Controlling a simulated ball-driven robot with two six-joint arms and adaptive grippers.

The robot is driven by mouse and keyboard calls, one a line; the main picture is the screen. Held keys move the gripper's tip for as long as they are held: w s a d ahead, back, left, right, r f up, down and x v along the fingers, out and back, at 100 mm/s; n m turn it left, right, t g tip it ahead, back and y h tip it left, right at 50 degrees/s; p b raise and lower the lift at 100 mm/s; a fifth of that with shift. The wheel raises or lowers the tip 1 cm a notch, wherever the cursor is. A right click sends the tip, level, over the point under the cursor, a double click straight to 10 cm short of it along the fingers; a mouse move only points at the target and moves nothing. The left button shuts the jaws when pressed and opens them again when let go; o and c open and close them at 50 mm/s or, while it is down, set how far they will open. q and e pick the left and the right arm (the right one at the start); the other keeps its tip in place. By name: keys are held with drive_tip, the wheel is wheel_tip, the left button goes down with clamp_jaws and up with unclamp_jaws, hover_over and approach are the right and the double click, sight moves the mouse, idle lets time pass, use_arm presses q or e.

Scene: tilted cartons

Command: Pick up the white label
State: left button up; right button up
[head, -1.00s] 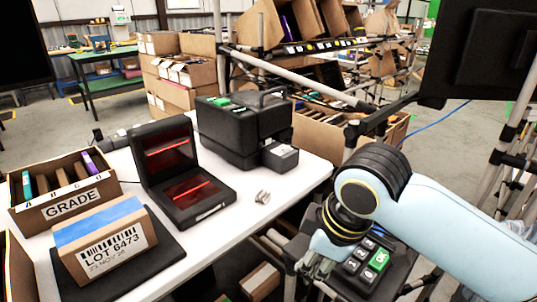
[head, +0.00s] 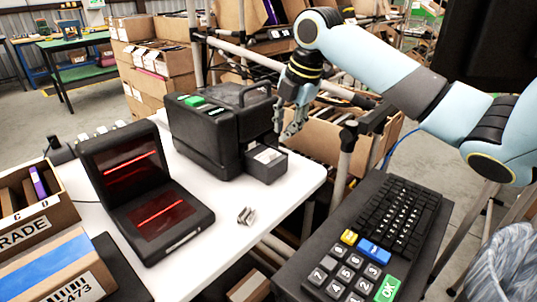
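A small white label (head: 266,156) appears to lie in the open top of the black output tray (head: 268,170) at the front of the black printer (head: 215,135). My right gripper (head: 286,131) hangs pointing down just behind and right of the tray, beside the printer's right side. Its fingers look apart, with nothing seen between them. I cannot tell its exact height above the tray. My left gripper is not in view.
A scanner with red lit windows (head: 160,215) stands left of the printer. A small metal clip (head: 246,215) lies on the white table (head: 215,240). A black keypad (head: 365,245) is at front right. The GRADE box (head: 28,229) and LOT carton (head: 60,270) are at left.

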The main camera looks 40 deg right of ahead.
sight(274, 153)
drive_tip(key=x, duration=0.6)
drive_tip(key=shift+a+f, duration=0.3)
drive_tip(key=shift+a, duration=0.05)
drive_tip(key=shift+w+d+f, duration=0.1)
drive_tip(key=shift+w+f, duration=0.1)
drive_tip(key=shift+f, duration=0.15)
drive_tip(key=shift+c, duration=0.3)
clamp_jaws()
drive_tip(key=shift+r, duration=0.15)
